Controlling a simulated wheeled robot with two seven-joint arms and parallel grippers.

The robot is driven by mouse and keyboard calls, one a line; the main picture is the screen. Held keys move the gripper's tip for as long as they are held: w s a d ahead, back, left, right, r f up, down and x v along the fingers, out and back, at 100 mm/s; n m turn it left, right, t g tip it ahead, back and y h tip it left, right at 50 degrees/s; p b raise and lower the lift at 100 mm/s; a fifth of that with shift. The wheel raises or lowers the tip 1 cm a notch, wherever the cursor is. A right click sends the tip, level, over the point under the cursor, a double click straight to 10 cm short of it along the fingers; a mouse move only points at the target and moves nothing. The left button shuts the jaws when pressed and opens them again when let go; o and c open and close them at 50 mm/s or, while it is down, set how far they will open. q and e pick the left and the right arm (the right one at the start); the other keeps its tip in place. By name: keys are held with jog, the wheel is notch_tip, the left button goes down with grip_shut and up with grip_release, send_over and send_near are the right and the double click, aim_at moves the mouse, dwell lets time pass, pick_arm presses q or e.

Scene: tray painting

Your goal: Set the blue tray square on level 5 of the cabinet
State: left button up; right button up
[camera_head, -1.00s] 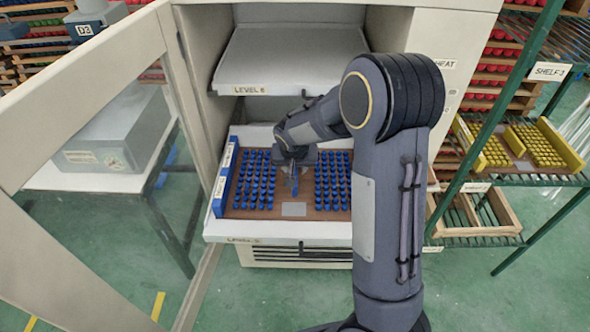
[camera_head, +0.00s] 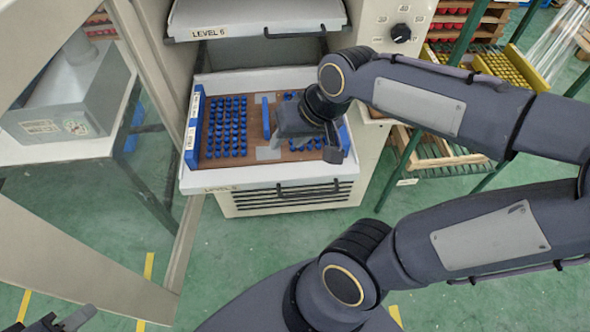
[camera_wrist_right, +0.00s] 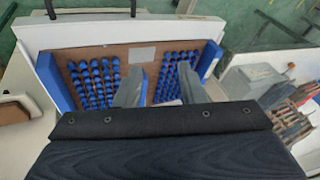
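The blue tray (camera_head: 195,130) has blue side walls, a brown floor, several rows of blue pegs and a blue upright handle (camera_head: 266,118) in the middle. It lies on the pulled-out white level 5 shelf (camera_head: 255,178) of the cabinet. It also shows in the right wrist view (camera_wrist_right: 208,60). My right gripper (camera_head: 312,145) is over the tray's right half, beside the handle and covering some pegs. In the right wrist view its fingers (camera_wrist_right: 160,78) are apart, with nothing held between them. My left gripper (camera_head: 62,320) shows only partly at the bottom left, away from the tray.
The level 6 shelf (camera_head: 250,20) sticks out above the tray. The open glazed cabinet door (camera_head: 150,130) stands at the left. A green rack (camera_head: 405,160) with wooden trays stands at the right. The floor before the cabinet is clear.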

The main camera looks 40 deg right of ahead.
jog(key=s+a+n+y, duration=0.1)
jog(key=s+a, duration=0.3)
jog(key=s, duration=0.4)
jog(key=shift+a+f+n+t, duration=0.25)
jog(key=shift+f+n+t, duration=0.15)
jog(key=shift+n, duration=0.2)
jog(key=shift+c, duration=0.3)
